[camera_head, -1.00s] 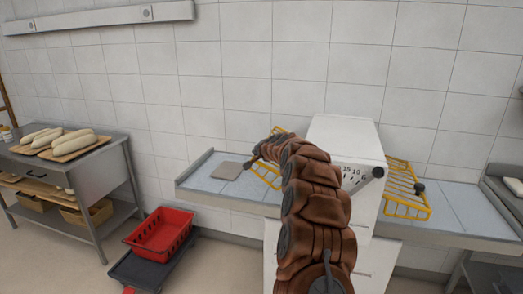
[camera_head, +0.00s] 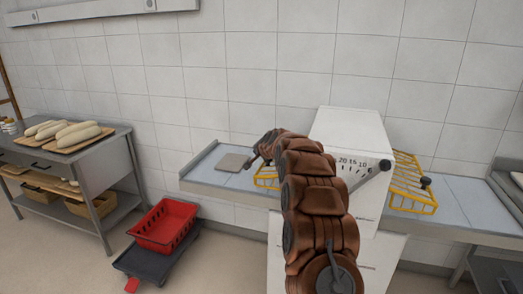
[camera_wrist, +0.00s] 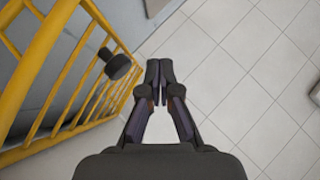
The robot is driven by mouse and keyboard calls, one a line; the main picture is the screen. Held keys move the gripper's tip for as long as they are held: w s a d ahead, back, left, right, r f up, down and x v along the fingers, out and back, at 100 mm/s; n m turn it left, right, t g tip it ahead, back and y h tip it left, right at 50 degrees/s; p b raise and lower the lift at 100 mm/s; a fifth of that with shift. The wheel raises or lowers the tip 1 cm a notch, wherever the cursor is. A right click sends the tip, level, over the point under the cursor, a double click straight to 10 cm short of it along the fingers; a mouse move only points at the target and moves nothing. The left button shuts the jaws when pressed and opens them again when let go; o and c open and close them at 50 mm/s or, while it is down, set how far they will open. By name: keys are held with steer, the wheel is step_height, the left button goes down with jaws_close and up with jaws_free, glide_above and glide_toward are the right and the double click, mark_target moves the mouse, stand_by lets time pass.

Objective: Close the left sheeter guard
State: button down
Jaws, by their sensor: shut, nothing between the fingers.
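The sheeter is a white machine (camera_head: 345,140) with a yellow wire guard on each side. The left guard (camera_head: 265,181) is mostly hidden behind my arm in the head view, so its angle is hard to tell. In the wrist view the yellow guard (camera_wrist: 40,60) fills the left side, with a black knob (camera_wrist: 118,66) on its edge. My gripper (camera_wrist: 159,66) is shut and empty, just right of the knob, with floor below it. In the head view my gripper (camera_head: 252,163) is over the left table (camera_head: 207,176), its fingertips small.
The right guard (camera_head: 412,185) stands tilted over the right table (camera_head: 470,205). A red crate (camera_head: 163,226) sits on a dark low dolly (camera_head: 155,262). A steel rack (camera_head: 103,172) with loaves stands left.

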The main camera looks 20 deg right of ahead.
steer(key=shift+w+a+f, duration=0.15)
steer(key=shift+a+f, duration=0.05)
steer(key=shift+f, duration=0.5)
step_height(320, 180, down, 7)
steer(key=b, duration=0.6)
steer(key=shift+w+a+f, duration=0.15)
steer(key=shift+w+a, duration=0.1)
steer(key=s+a+r+p, duration=0.3)
steer(key=a+r, duration=0.3)
steer(key=r, duration=0.4)
steer(key=shift+s+a+r, duration=0.35)
steer(key=shift+r, duration=0.05)
